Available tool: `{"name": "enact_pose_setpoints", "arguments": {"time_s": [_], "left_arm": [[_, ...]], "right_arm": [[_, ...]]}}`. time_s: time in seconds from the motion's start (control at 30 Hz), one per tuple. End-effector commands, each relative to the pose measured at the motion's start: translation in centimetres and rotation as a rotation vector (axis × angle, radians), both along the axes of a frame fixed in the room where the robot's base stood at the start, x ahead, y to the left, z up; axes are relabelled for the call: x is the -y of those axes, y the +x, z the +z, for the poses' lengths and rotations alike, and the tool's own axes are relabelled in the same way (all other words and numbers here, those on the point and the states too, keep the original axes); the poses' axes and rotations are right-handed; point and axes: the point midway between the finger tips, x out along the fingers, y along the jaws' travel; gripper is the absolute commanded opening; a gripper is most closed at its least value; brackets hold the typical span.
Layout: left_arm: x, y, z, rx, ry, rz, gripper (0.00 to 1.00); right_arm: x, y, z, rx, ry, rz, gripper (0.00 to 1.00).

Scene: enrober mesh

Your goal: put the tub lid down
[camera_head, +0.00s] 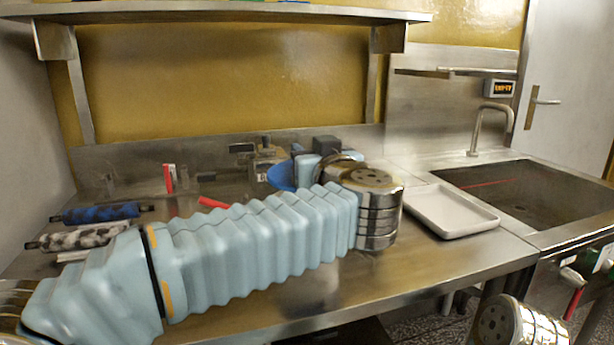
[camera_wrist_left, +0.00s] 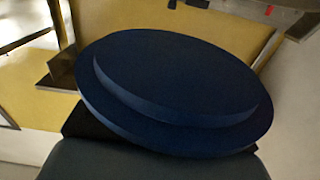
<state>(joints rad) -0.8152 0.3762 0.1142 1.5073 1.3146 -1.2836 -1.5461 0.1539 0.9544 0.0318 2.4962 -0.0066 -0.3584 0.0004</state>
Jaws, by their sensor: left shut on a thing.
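The tub lid (camera_head: 281,177) is a round blue disc, partly hidden behind my left arm and wrist in the head view. My left gripper (camera_head: 299,160) is shut on it and holds it over the back part of the steel counter. In the left wrist view the lid (camera_wrist_left: 175,88) fills the middle as a dark blue stepped disc, tilted, with a dark gripper part below it. I cannot tell how far the lid is above the counter. My right gripper is out of view; only part of my right arm shows at the lower right. No tub is clearly visible.
A white tray (camera_head: 450,211) lies right of my left wrist, before the sink (camera_head: 530,195). Blue and grey patterned rollers (camera_head: 100,213) lie at the counter's left. A shelf (camera_head: 220,13) hangs above. The steel counter (camera_head: 440,265) is bare at the front right.

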Motion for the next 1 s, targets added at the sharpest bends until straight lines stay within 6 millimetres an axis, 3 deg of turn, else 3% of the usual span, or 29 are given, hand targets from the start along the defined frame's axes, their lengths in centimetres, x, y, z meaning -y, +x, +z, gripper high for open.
{"name": "enact_pose_setpoints", "arguments": {"time_s": [0.17, 0.3, 0.53, 0.57, 0.7, 1.0], "left_arm": [[-0.6, 1.7, -2.2, -0.002, 0.003, 0.002, 0.0], [-0.5, 1.6, -4.2, -0.001, 0.002, 0.0, 0.0], [-0.5, 1.5, -4.6, 0.0, -0.001, 0.0, 0.0], [-0.5, 1.5, -4.6, 0.0, -0.001, 0.0, 0.32], [-0.5, 1.5, -4.6, 0.0, -0.001, 0.0, 0.54], [-0.5, 1.5, -4.6, 0.0, -0.001, 0.0, 0.56]], "right_arm": [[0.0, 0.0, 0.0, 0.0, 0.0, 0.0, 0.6], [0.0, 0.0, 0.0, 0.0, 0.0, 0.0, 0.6], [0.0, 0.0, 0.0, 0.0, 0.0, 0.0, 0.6], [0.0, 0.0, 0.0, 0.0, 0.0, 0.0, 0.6], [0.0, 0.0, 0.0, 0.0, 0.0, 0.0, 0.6], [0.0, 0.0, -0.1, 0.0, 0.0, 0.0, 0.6]]}}
